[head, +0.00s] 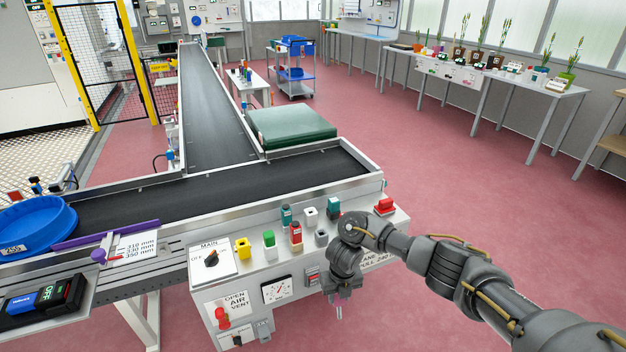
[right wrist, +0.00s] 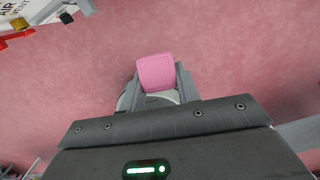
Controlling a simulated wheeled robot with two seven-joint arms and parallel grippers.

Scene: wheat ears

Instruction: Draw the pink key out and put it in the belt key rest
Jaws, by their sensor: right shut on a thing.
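The pink key (right wrist: 156,72) shows in the right wrist view as a pink rounded block between the fingers of my right gripper (right wrist: 158,92). The gripper is shut on it, with the pink floor behind it. In the head view my right gripper (head: 338,304) points down in front of the right part of the control panel (head: 246,290). The key is hard to make out there. My arm hides part of the panel, including a label. I cannot tell which panel part is the belt key rest. My left gripper is not in view.
The panel carries a MAIN switch (head: 211,258), a yellow block (head: 243,248), several coloured buttons, a gauge (head: 276,290) and a red knob (head: 222,318). Behind it runs the black conveyor belt (head: 230,193). A blue tub (head: 36,228) stands at left.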

